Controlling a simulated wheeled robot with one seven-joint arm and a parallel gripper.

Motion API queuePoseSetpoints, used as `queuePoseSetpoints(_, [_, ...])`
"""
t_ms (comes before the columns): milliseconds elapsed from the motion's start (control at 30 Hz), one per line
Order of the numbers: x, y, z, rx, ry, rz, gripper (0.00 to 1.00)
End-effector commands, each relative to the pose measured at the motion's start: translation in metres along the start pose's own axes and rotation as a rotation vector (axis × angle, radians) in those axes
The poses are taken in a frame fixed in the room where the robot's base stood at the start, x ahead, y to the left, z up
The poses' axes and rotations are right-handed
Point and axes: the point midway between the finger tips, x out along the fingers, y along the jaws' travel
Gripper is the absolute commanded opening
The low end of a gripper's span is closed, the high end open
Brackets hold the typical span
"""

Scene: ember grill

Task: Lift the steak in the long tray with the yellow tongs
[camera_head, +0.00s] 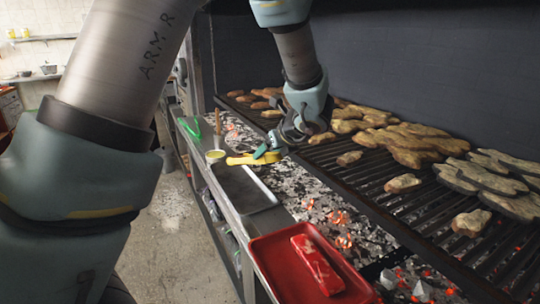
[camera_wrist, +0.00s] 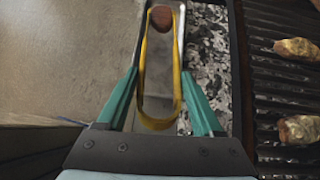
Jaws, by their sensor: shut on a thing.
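My gripper (camera_head: 266,157) has green fingers and is shut on the yellow tongs (camera_head: 240,160), above the counter near the long tray (camera_head: 245,192). In the wrist view my gripper (camera_wrist: 161,74) holds the tongs (camera_wrist: 177,75) between its two fingers, their bend towards me and their arms pointing away. A brown rounded piece, apparently the steak (camera_wrist: 161,17), shows between the far ends of the tongs, over the long tray (camera_wrist: 160,60). I cannot tell whether the tongs touch it. I cannot make out this steak in the head view.
A red tray (camera_head: 272,262) with a red slab of meat (camera_head: 317,265) lies at the front. Glowing coals (camera_head: 340,222) and a grill grate (camera_head: 370,188) with several meat pieces are to the right.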

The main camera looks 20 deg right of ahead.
Motion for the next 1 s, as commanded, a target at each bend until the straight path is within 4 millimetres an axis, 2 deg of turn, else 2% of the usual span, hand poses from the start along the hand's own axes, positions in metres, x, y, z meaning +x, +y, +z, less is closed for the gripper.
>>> queuePoseSetpoints(267, [0.004, -0.002, -0.008, 0.006, -0.001, -0.006, 0.00])
queuePoseSetpoints(800, [0.043, -0.002, -0.051, 0.005, -0.001, -0.005, 0.00])
queuePoseSetpoints(1000, [0.051, -0.002, -0.059, 0.004, -0.001, -0.005, 0.00])
